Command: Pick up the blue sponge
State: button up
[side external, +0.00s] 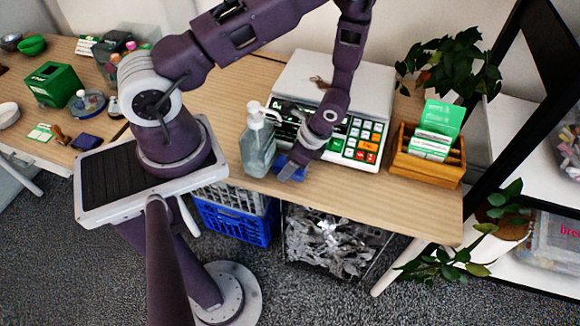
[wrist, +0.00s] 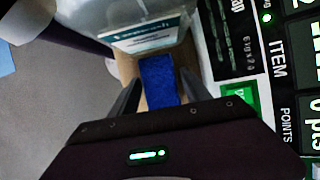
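The blue sponge (wrist: 158,80) shows in the wrist view between my gripper's two fingers, just past the hand. It lies on the wooden table beside the scale. My gripper (wrist: 160,92) is open, with one finger at each side of the sponge; the right finger overlaps its edge in the picture, and I cannot tell whether they touch. In the side external view my gripper (side external: 290,172) points down near the table's front edge. Part of the blue sponge (side external: 281,160) shows just left of it; the rest is hidden behind the fingers.
A clear pump bottle (side external: 257,150) stands close on the left. The white scale with a keypad (side external: 362,143) is close behind and right. A wooden box with green-and-white cards (side external: 428,160) stands farther right. A small dark blue item (side external: 87,142) lies at far left.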

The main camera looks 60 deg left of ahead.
jog(key=c, duration=1)
jog(key=shift+o, duration=0.2)
jog(key=shift+r, duration=0.1)
jog(key=shift+w+d+r, duration=0.15)
jog(key=shift+w+r, duration=0.05)
jog(key=shift+r, duration=0.1)
jog(key=r, duration=0.6)
jog(key=shift+w+d+r, duration=0.15)
jog(key=shift+w+d, duration=0.1)
jog(key=w+d, duration=1.3)
jog(key=shift+d, duration=0.2)
jog(key=shift+w, duration=0.1)
